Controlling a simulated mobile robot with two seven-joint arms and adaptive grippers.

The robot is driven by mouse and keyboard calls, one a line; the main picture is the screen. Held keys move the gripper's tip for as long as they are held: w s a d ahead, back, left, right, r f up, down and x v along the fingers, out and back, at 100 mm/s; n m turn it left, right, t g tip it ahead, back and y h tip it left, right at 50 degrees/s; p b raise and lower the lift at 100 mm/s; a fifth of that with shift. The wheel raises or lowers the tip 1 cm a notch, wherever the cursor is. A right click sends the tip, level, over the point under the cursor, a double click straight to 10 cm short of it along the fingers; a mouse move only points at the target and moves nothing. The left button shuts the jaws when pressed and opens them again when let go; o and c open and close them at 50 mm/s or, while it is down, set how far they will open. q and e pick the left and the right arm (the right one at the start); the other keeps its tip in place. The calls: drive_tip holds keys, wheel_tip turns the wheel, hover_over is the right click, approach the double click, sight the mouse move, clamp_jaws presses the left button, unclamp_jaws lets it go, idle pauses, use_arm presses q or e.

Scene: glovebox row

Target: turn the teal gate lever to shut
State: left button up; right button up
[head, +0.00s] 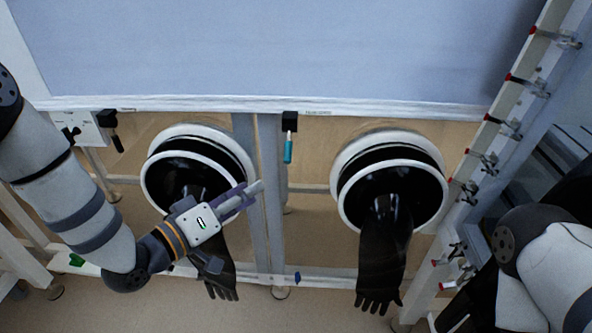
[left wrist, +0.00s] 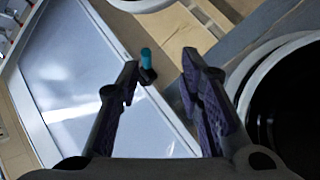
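The teal gate lever (head: 288,151) hangs straight down from a black block under the front edge of the glovebox, between the two glove ports. It also shows in the left wrist view (left wrist: 146,57), beyond my fingertips and near the left finger. My left gripper (head: 237,228) is open and empty, in front of the left glove port, below and left of the lever and apart from it. Its two spread fingers also show in the left wrist view (left wrist: 162,65). Only part of my right arm shows at the lower right; its gripper is not visible.
Black gloves hang from the left port (head: 165,190) and right port (head: 345,200). A black lever (head: 117,143) hangs at the far left. A grey upright (head: 271,200) stands below the teal lever. A rail with red-tipped valves (head: 515,80) runs along the right.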

sight(289, 154)
use_arm(q)
drive_tip(key=shift+t+h, duration=0.3)
drive_tip(key=shift+t, duration=0.1)
drive_tip(key=x, duration=0.4)
drive_tip(key=r+x, duration=0.1)
drive_tip(key=x, duration=0.3)
drive_tip(key=r+b+x, duration=0.1)
drive_tip(key=x, duration=0.3)
drive_tip(key=shift+w+r, duration=0.1)
drive_tip(key=shift+w, duration=0.2)
clamp_jaws()
